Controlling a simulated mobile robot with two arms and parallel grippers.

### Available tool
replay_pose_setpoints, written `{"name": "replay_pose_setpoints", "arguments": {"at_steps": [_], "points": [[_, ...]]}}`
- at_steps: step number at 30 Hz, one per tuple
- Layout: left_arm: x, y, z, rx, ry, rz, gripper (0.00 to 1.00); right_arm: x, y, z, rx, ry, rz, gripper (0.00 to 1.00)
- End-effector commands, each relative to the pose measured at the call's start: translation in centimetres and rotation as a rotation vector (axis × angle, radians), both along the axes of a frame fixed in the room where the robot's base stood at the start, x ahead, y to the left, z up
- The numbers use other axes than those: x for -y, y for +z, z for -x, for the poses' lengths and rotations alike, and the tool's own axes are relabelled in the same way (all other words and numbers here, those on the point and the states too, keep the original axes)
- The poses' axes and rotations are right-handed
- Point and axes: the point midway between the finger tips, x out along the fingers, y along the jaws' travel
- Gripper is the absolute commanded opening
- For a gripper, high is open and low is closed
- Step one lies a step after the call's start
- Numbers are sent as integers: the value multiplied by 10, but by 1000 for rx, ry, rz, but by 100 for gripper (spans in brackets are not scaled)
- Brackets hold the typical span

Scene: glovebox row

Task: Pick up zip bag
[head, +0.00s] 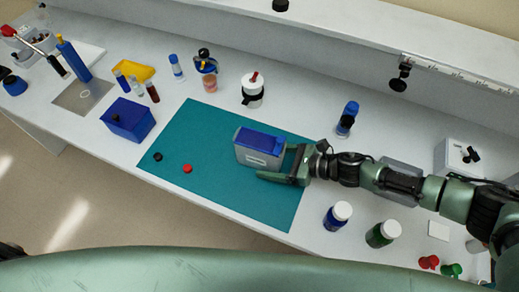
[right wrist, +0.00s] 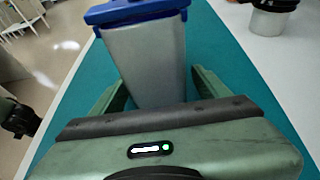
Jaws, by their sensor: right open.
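The zip bag (head: 259,158) stands on the teal mat, with a grey body, a blue top and a pale label on its front. In the right wrist view the bag (right wrist: 148,62) rises just ahead of the palm. My right gripper (head: 278,164) is open at the right end of the bag, reaching in from the right. Its fingers lie on either side of the bag's near part, and the wrist view shows gaps beside it. The far finger is partly hidden behind the bag. My left gripper is not clearly seen in either view.
On the teal mat (head: 200,125) lie a black cap (head: 157,157) and a red cap (head: 188,169). A blue box (head: 128,120) stands left of the mat. White-capped bottles (head: 337,216) stand below my right forearm. A white jar (head: 252,92) stands behind the bag. The mat's left part is mostly clear.

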Motion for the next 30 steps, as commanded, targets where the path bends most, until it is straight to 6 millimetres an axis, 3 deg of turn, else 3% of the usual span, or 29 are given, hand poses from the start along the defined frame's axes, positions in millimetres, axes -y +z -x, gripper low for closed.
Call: {"name": "replay_pose_setpoints", "arguments": {"at_steps": [9,16,25,30], "points": [[-1,1,1,-1,-1,-1,36,-5,-3,-1,-1,0,0,74],[-1,1,1,-2,-1,-1,36,-5,-3,-1,-1,0,0,10],[-1,1,1,-2,-1,-1,36,-5,0,-1,1,1,-1,10],[-1,1,1,-2,-1,-1,36,-4,14,-2,4,3,1,10]]}}
